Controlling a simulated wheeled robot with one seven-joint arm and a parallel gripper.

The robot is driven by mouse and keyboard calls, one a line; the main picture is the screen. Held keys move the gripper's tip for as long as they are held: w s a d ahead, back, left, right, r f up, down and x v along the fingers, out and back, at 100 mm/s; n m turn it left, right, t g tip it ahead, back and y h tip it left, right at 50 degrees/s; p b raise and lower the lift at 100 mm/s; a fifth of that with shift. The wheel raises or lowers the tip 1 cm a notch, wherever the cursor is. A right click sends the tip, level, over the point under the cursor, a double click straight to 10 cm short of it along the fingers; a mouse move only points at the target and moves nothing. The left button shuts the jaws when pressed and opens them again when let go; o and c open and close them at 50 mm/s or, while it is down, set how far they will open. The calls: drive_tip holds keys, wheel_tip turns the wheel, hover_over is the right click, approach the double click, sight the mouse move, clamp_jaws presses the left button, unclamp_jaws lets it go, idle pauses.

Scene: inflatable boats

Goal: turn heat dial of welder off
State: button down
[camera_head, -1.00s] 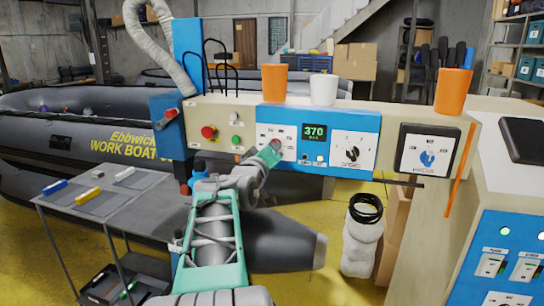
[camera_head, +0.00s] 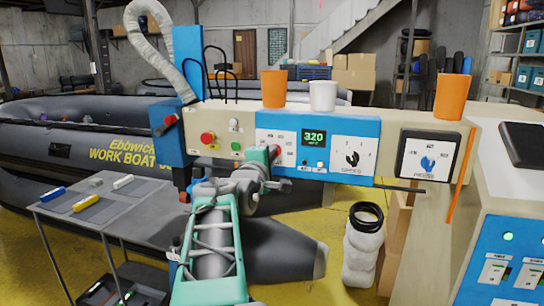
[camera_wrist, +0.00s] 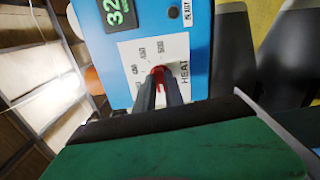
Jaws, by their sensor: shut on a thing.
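The welder's blue control panel (camera_head: 318,128) stands ahead, with a green display (camera_head: 313,138) reading 320. The heat dial (camera_wrist: 157,72) is red and sits on a white plate (camera_wrist: 130,55) marked HEAT in the wrist view. My gripper (camera_wrist: 162,82) has its two dark fingers closed around the dial, one on each side, hiding part of it. In the head view my gripper (camera_head: 275,153) reaches up to the heat plate (camera_head: 288,143), left of the display. I cannot read the dial's exact setting.
A speed dial (camera_head: 352,158) and a pressure dial (camera_head: 428,164) lie to the right. A red button (camera_head: 207,137) is on the left. Orange and white cups (camera_head: 322,96) stand on top. A grey table (camera_head: 110,212) with small blocks stands lower left.

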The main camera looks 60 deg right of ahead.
drive_tip(key=shift+f+n, duration=0.1)
drive_tip(key=shift+n, duration=0.5)
drive_tip(key=c, duration=1.4)
unclamp_jaws()
drive_tip(key=shift+c, duration=0.2)
drive_tip(key=shift+a, duration=0.1)
drive_tip(key=s+a+b, duration=0.1)
drive_tip(key=a, duration=0.6)
drive_tip(key=shift+a+b, duration=0.35)
drive_tip(key=shift+b, duration=0.05)
drive_tip(key=shift+s, duration=0.1)
